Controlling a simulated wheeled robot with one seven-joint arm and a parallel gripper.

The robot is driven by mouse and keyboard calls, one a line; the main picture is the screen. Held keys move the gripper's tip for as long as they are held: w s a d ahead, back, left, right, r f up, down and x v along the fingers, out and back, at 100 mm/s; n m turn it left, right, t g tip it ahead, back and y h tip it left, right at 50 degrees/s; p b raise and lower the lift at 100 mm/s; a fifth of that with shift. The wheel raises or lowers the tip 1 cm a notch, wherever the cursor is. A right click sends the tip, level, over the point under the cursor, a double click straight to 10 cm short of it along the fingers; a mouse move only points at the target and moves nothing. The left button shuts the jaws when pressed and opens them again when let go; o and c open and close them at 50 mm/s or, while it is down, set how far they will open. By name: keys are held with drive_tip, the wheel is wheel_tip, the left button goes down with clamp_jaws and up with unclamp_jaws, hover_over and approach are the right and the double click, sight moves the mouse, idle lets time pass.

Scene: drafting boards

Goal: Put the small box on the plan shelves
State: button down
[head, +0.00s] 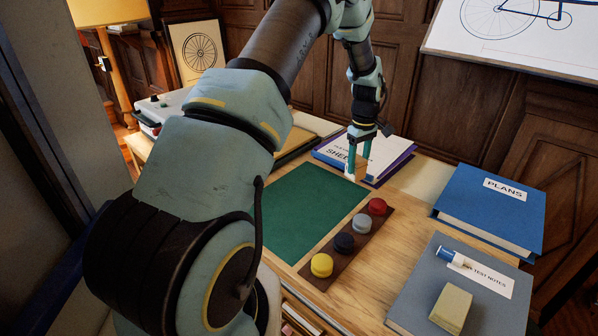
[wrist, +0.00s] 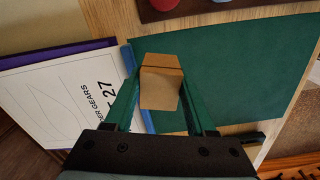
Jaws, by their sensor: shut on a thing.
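My gripper (head: 358,160) is shut on a small tan box (head: 359,170) above the desk, near the front corner of the blue and purple sheet folder (head: 338,148). In the wrist view the small box (wrist: 159,89) sits between the green fingers of my gripper (wrist: 160,98), with the green mat and the folder beneath. A second, pale yellow block (head: 451,307) rests on a grey book at the lower right. I cannot make out the plan shelves for certain in either view.
A green mat (head: 310,212) covers the middle of the desk. A dark strip with several coloured round pots, one yellow (head: 321,265), lies beside it. A thick blue PLANS book (head: 492,212) and a grey book (head: 415,290) with a marker (head: 450,256) fill the right side.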

drive_tip(key=s+d+r+n+b, duration=0.1)
drive_tip(key=s+d+b, duration=0.1)
drive_tip(key=d, duration=0.6)
drive_tip(key=s+d+r+n+b, duration=0.1)
drive_tip(key=d+b, duration=0.3)
drive_tip(key=d, duration=0.4)
drive_tip(key=shift+s+d+r+n, duration=0.25)
drive_tip(key=shift+s+d+n, duration=0.15)
drive_tip(key=shift+s, duration=0.5)
drive_tip(key=shift+b, duration=0.45)
drive_tip(key=p, duration=0.3)
hover_over(409, 204)
wheel_tip(409, 204, down, 9)
drive_tip(key=shift+f, duration=0.2)
drive_tip(key=shift+f, duration=0.1)
drive_tip(key=shift+c, duration=1.1)
unclamp_jaws()
